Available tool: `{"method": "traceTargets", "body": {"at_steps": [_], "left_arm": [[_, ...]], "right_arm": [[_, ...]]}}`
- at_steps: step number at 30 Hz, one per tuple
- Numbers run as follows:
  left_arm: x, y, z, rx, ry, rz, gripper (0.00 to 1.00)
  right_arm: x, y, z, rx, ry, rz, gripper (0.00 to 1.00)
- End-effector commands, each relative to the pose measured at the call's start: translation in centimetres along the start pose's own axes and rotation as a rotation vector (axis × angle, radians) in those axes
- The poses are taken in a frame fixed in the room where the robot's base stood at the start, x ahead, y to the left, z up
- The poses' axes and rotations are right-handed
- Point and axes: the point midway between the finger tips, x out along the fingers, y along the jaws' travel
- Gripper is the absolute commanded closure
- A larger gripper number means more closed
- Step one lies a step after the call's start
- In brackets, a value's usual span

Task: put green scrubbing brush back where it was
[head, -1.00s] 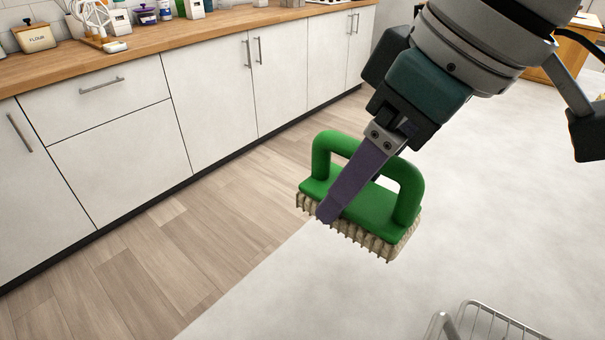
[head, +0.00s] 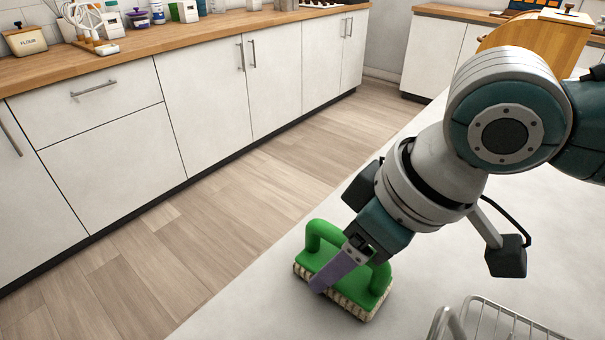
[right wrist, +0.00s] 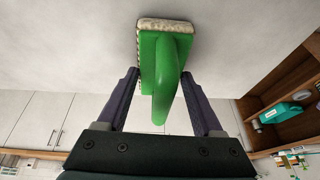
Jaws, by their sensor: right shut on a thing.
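The green scrubbing brush (head: 375,280) has an arched handle and pale bristles facing down. It is near the left edge of the white worktop (head: 250,310). My right gripper (head: 330,280) is shut on it, with one purple finger lying across its near side. In the right wrist view the brush (right wrist: 158,60) sits between the two fingers of the gripper (right wrist: 160,78), with its bristles toward the pale surface. I cannot tell for sure whether the bristles touch the worktop. My left gripper is not in view.
A wire rack (head: 490,320) stands on the worktop at the lower right, partly cut off. A wooden box (head: 545,45) is at the far right. Clear worktop lies between brush and rack. White cabinets (head: 115,140) stand across the floor.

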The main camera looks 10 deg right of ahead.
Motion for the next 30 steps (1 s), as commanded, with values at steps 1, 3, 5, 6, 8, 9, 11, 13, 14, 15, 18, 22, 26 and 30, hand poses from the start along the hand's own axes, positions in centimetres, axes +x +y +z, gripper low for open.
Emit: {"method": "traceTargets", "body": {"at_steps": [1, 3, 5, 6, 8, 9, 11, 13, 14, 15, 18, 22, 26, 30], "left_arm": [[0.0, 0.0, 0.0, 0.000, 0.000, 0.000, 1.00], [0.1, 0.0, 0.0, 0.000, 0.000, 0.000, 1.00], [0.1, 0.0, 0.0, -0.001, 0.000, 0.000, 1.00], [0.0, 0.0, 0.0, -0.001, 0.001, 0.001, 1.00], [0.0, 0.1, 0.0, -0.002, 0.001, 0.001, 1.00], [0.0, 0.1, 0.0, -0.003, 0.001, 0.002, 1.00], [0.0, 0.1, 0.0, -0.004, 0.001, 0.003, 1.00], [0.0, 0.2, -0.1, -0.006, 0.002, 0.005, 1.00], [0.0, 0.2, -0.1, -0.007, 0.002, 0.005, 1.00], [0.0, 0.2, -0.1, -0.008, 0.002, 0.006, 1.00], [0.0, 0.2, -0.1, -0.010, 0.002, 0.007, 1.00], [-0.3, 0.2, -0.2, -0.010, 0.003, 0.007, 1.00], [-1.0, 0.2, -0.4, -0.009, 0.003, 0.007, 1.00], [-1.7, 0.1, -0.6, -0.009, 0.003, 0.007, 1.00]], "right_arm": [[0.1, 0.0, 0.0, 0.000, 0.000, 0.000, 0.93], [0.3, 0.0, 0.1, 0.001, 0.000, -0.001, 0.93], [0.2, 0.0, 0.1, 0.000, 0.000, 0.000, 0.25], [0.2, 0.0, 0.1, 0.000, 0.000, 0.000, 0.21], [0.2, 0.0, 0.1, 0.000, 0.000, 0.000, 0.14], [0.2, 0.0, 0.1, 0.000, 0.000, 0.000, 0.10], [0.2, 0.0, 0.1, 0.000, 0.000, 0.000, 0.03], [0.2, 0.0, 0.1, 0.000, 0.000, 0.000, 0.02], [0.2, 0.0, 0.1, 0.000, 0.000, 0.000, 0.02], [0.2, 0.0, 0.1, 0.000, 0.000, 0.000, 0.02], [0.2, 0.0, 0.1, 0.000, 0.000, 0.000, 0.02], [-0.8, 0.0, -0.1, -0.001, 0.002, 0.000, 0.02], [-3.3, 0.1, -0.1, -0.001, 0.001, 0.001, 0.02], [-6.6, 0.1, -0.1, -0.002, 0.002, 0.002, 0.02]]}}
